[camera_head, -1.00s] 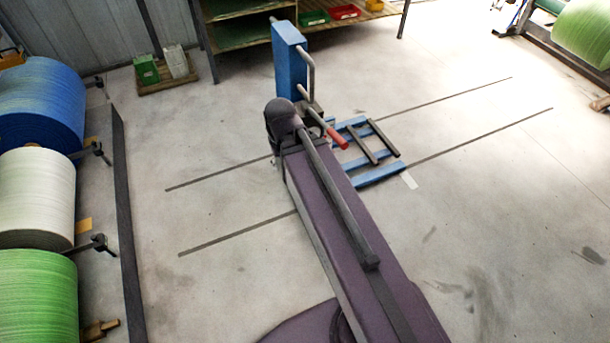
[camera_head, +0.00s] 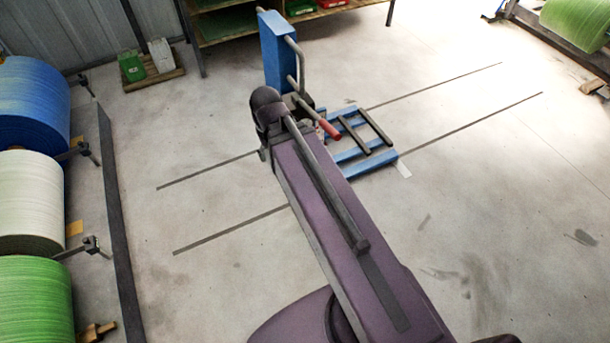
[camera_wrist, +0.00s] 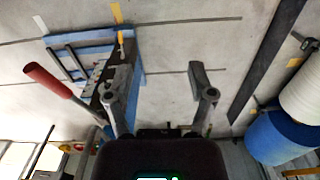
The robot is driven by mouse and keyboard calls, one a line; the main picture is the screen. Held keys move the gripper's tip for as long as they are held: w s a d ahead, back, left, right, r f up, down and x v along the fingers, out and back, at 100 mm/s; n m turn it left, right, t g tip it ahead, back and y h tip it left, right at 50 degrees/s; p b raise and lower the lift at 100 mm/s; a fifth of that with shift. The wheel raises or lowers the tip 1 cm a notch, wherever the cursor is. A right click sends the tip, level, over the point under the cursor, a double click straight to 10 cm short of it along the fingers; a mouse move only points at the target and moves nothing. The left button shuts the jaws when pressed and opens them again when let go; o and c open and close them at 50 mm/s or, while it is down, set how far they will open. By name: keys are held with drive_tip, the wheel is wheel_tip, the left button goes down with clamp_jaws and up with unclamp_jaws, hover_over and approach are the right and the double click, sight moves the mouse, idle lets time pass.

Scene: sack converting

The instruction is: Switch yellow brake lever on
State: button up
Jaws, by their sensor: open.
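A short yellow piece (camera_wrist: 121,38), which looks like the yellow brake lever, stands at the edge of a blue wheeled frame (camera_wrist: 137,62) in the wrist view. It is small there, and I cannot tell its position. In the head view I cannot make it out; my arm covers part of that area. My gripper (camera_wrist: 158,72) is open and empty, its fingers wide apart. The left finger overlaps the dark part of the frame in the picture, close to the yellow piece. I cannot tell whether it touches anything.
A red-handled lever (camera_head: 329,129) sticks out from the blue upright post (camera_head: 273,52); it also shows left of my gripper in the wrist view (camera_wrist: 46,79). Large blue (camera_head: 30,102), white (camera_head: 28,200) and green (camera_head: 32,300) rolls stand at left.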

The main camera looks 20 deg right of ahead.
drive_tip(key=w+d+f+b, duration=0.6)
drive_tip(key=w+f+b, duration=0.3)
drive_tip(key=f+b, duration=0.5)
drive_tip(key=w+d+f+h+b, duration=0.1)
drive_tip(key=w+d+f+b, duration=0.6)
drive_tip(key=f+b, duration=0.8)
drive_tip(key=w+d+f+h+b, duration=0.1)
drive_tip(key=w+d+f+b, duration=0.6)
drive_tip(key=w+f+b, duration=0.4)
drive_tip(key=shift+f+m+b, duration=0.4)
drive_tip(key=shift+f+b, duration=1.7)
drive_tip(key=shift+f, duration=0.25)
drive_tip(key=shift+w+d, duration=0.1)
drive_tip(key=shift+f, duration=0.1)
drive_tip(key=f+b, duration=0.4)
drive_tip(key=d+f+b, duration=0.1)
drive_tip(key=f+b, duration=0.4)
drive_tip(key=d+f+b, duration=0.1)
drive_tip(key=f+b, duration=0.3)
drive_tip(key=shift+d+f+b, duration=0.15)
drive_tip(key=shift+b, duration=0.15)
clamp_jaws()
